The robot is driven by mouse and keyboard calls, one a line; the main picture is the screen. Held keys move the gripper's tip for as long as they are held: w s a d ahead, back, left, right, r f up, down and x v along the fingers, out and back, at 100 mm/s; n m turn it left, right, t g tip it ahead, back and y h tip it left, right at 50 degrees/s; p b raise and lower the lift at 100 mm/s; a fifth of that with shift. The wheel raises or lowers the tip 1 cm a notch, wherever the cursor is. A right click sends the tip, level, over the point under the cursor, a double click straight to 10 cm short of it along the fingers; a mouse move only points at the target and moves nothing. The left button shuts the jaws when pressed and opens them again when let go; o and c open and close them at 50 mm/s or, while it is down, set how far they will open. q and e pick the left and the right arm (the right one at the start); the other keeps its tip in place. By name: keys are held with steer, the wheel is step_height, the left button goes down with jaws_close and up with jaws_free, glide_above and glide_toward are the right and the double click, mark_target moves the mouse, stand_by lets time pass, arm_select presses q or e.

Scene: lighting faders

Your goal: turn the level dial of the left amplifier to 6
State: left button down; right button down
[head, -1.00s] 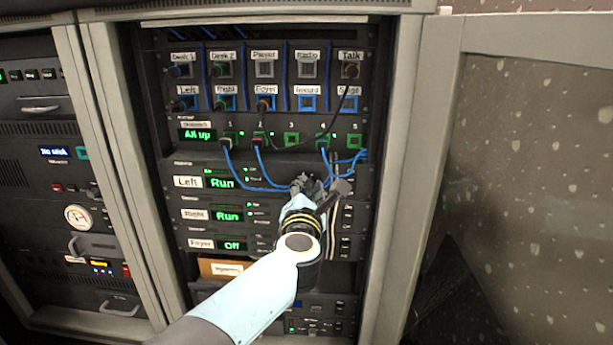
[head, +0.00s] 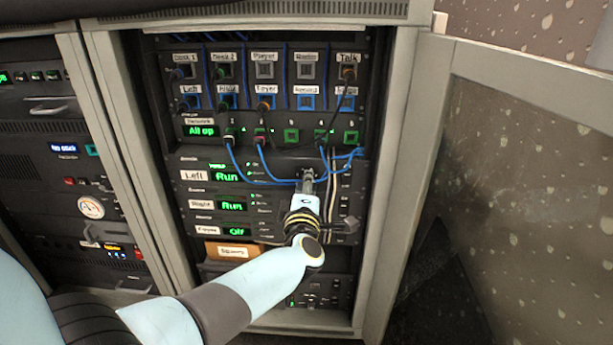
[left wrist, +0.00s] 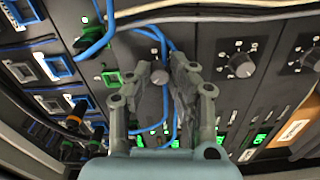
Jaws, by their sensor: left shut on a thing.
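The left amplifier (head: 182,162) is the unit in the rack with the label "Left" (head: 193,175) and a green display reading "Run" (head: 225,176). My left gripper (head: 308,176) is at the right part of its front. In the left wrist view, the gripper (left wrist: 162,72) has its two fingers on either side of a small grey round dial (left wrist: 159,77), shut on it. The fingers hide much of the dial's surroundings, and I cannot read its scale or setting. My right gripper is not in view.
The Right (head: 201,205) and Foyer (head: 207,231) amplifiers are below; the wrist view shows two similar dials (left wrist: 241,65) (left wrist: 312,57). Blue cables (head: 258,173) hang close to the gripper. The open cabinet door (head: 500,180) is at the right.

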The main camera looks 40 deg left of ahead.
arm_select(q)
steer(key=m+p, duration=0.2)
steer(key=m, duration=0.4)
steer(key=m+p, duration=0.2)
steer(key=m, duration=0.4)
steer(key=shift+f+m+p, duration=0.2)
steer(key=shift+m+p, duration=0.1)
steer(key=shift+p, duration=0.1)
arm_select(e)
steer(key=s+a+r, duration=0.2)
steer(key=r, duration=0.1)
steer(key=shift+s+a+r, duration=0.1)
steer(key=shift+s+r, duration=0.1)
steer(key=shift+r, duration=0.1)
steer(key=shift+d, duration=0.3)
arm_select(q)
steer(key=c, duration=1.2)
jaws_free()
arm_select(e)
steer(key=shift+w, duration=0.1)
arm_select(q)
steer(key=shift+s, duration=0.1)
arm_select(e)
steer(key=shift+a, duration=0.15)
